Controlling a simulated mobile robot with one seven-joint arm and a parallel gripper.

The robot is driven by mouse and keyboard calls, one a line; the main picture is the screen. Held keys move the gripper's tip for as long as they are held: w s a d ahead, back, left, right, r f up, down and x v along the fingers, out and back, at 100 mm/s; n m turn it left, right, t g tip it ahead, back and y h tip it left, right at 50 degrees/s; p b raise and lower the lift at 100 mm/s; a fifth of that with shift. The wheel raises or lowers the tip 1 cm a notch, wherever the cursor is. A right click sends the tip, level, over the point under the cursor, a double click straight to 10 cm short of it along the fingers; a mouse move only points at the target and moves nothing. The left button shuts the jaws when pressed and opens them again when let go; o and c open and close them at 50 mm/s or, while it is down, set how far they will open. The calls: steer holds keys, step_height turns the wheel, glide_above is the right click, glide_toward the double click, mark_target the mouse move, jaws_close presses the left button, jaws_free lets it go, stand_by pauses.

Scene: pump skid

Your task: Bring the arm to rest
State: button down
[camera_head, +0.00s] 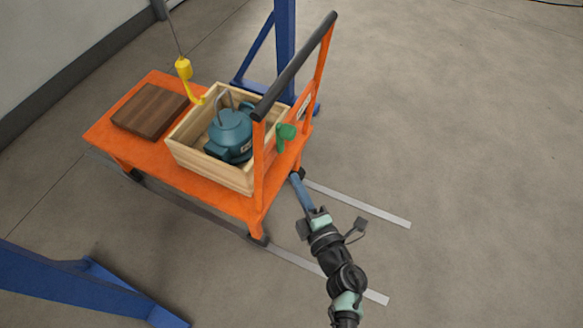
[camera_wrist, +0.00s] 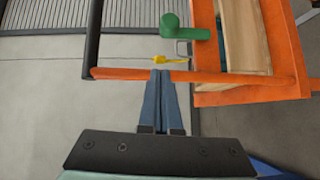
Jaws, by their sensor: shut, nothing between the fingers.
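My gripper (camera_head: 296,178) is at the front right of the orange cart (camera_head: 186,189), its long blue fingers pointing toward the cart's corner. It is shut and empty. In the wrist view the fingertips (camera_wrist: 160,74) lie together, overlapping the orange handle post (camera_wrist: 190,76); I cannot tell whether they touch it. My arm reaches in from the lower right in the head view.
On the cart stand a wooden crate (camera_head: 213,174) holding a teal pump (camera_head: 230,132), and a brown board (camera_head: 150,111). A green handle (camera_head: 286,132) is on the cart's post. A yellow hook (camera_head: 184,70) hangs above. Blue posts (camera_head: 284,45) stand nearby. Floor at right is clear.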

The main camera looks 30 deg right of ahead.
steer(key=shift+s, duration=0.3)
stand_by(0.4)
steer(key=w+d+r+m+t+h+p, duration=0.1)
steer(key=w+r+m+t+h, duration=0.2)
steer(key=r, duration=0.9)
steer(key=w+d+r+m+t+h+p, duration=0.15)
steer(key=w+r, duration=0.35)
steer(key=r, duration=0.8)
steer(key=a+r+m+t+h+p, duration=0.1)
steer(key=a+r+m, duration=0.15)
steer(key=r, duration=0.65)
steer(key=a+r+m+h+p, duration=0.1)
steer(key=r+m, duration=0.3)
steer(key=r, duration=0.6)
steer(key=s+a+r+m+t+y+p, duration=0.1)
steer(key=s+a+r, duration=0.3)
steer(key=r, duration=0.5)
steer(key=s+a+r+m+t+y+p, duration=0.1)
steer(key=s+a+r+m+t+y, duration=0.1)
steer(key=s+a+r+y, duration=0.2)
steer(key=s+a+r+m+t+y+p, duration=0.1)
steer(key=s+a+r, duration=0.4)
steer(key=r, duration=0.9)
steer(key=a+m+y, duration=0.1)
steer(key=a, duration=0.2)
steer(key=shift+a+r+m+y, duration=0.3)
steer(key=shift+a+y, duration=0.05)
steer(key=shift+a, duration=0.05)
